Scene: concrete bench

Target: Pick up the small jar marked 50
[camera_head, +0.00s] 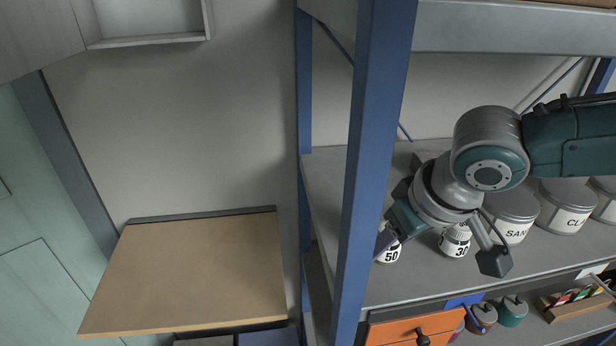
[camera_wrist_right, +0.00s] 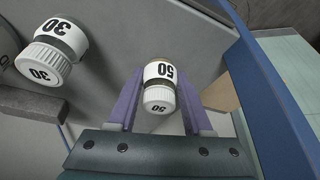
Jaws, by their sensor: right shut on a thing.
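The small jar marked 50 (camera_head: 389,255) is on the grey shelf, just right of the blue post, partly hidden by my right gripper (camera_head: 386,240) in the head view. In the right wrist view the jar marked 50 (camera_wrist_right: 160,86) has a white ribbed lid and a white label, and sits between the two purple fingers of my right gripper (camera_wrist_right: 158,105). The fingers are shut on it. I cannot tell whether the jar is touching the shelf. My left gripper is not in view.
A similar jar marked 30 (camera_head: 455,241) stands close to the right, with larger labelled canisters (camera_head: 513,215) beyond it. The blue post (camera_head: 372,150) rises close to the left of my gripper. An upper shelf (camera_head: 500,27) overhangs.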

